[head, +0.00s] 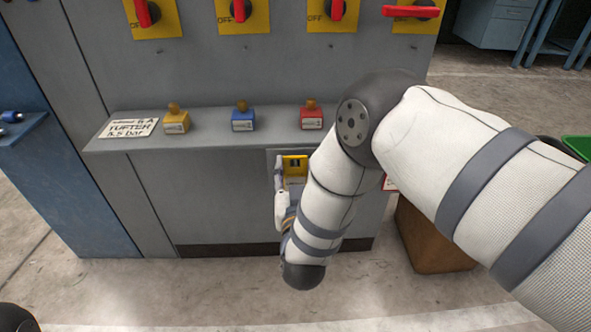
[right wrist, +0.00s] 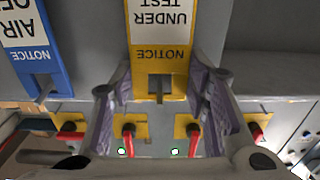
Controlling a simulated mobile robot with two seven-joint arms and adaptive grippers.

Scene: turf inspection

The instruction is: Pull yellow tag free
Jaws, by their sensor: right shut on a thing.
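The yellow tag (right wrist: 162,62), lettered "UNDER TEST" and "NOTICE", stands upside down between the two fingers of my right gripper (right wrist: 160,100) in the right wrist view. The fingers are shut on its sides. A small grey peg or clip shows at its lower edge; I cannot tell whether it still holds the tag. In the head view my right gripper (head: 281,172) is below the grey ledge, at a yellow patch (head: 296,165) against the cabinet front, partly hidden by my arm.
A blue notice tag (right wrist: 22,45) hangs beside the yellow one. The ledge (head: 205,138) carries a card (head: 128,128) and yellow (head: 176,122), blue (head: 243,120) and red (head: 311,118) blocks. Red switch handles (head: 239,10) line the panel above. A brown bin (head: 430,240) stands right.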

